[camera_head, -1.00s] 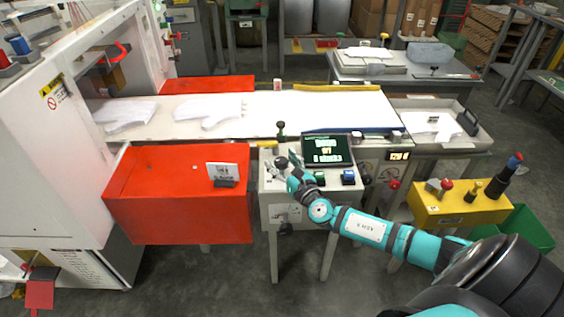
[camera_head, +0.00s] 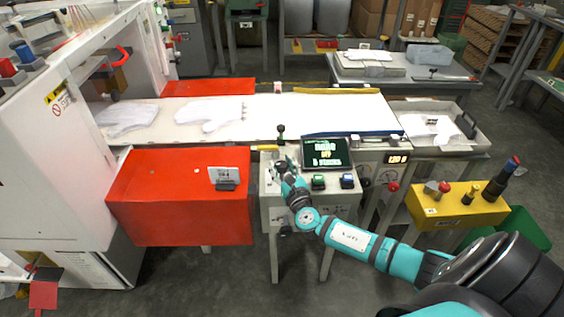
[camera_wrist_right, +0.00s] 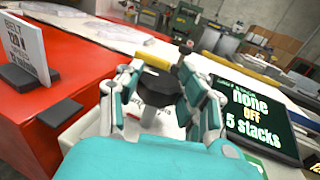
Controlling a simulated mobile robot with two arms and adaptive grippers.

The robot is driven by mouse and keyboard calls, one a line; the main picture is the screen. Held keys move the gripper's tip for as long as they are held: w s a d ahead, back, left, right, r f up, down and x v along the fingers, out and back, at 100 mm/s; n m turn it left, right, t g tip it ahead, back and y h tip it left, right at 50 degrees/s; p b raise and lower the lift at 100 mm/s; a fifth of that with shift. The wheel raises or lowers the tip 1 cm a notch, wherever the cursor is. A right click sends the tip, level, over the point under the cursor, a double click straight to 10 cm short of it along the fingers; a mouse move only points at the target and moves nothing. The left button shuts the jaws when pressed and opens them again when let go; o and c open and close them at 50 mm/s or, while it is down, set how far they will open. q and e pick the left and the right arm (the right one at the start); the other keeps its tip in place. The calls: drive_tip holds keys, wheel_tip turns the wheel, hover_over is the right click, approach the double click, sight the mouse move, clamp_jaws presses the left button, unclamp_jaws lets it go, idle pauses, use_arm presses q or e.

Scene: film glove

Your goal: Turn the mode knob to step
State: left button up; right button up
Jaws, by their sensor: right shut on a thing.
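The mode knob (camera_wrist_right: 157,88) is a dark round knob on top of the white control box (camera_head: 268,216). My right gripper (camera_wrist_right: 158,75) reaches down over the box and is shut on the knob, with one finger on each side of it. In the head view the right gripper (camera_head: 284,170) covers most of the knob. My left gripper is not in view.
Green and blue buttons (camera_head: 318,182) sit right of the gripper. A black-knobbed lever (camera_head: 281,132) stands behind it. The white belt (camera_head: 270,110) with glove shapes runs behind. A yellow box (camera_head: 450,207) is at right.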

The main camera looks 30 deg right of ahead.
drive_tip(key=m+h+p, duration=0.1)
drive_tip(key=m+h, duration=0.1)
drive_tip(key=shift+a+r+g+h, duration=0.1)
drive_tip(key=shift+g+h, duration=0.2)
drive_tip(key=shift+g, duration=0.1)
drive_tip(key=shift+m+g+h, duration=0.4)
drive_tip(key=shift+m+h, duration=0.1)
drive_tip(key=shift+h, duration=0.2)
drive_tip(key=shift+m+g+h, duration=0.7)
drive_tip(key=shift+m+h, duration=0.1)
drive_tip(key=shift+h, duration=0.4)
drive_tip(key=m+g+h, duration=0.1)
drive_tip(key=m+g+h+b, duration=0.1)
drive_tip(key=shift+w+f+m+g+h, duration=0.1)
drive_tip(key=shift+f+m+g+h, duration=0.2)
drive_tip(key=shift+h, duration=0.1)
use_arm(q)
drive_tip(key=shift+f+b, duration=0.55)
drive_tip(key=shift+b, duration=0.35)
use_arm(e)
drive_tip(key=shift+r+m+g+h, duration=0.15)
drive_tip(key=shift+m+g+h, duration=1.1)
drive_tip(key=shift+g, duration=0.55)
drive_tip(key=shift+m+g, duration=0.25)
drive_tip(key=shift+g, duration=0.05)
drive_tip(key=shift+r, duration=0.1)
drive_tip(key=o, duration=1.2)
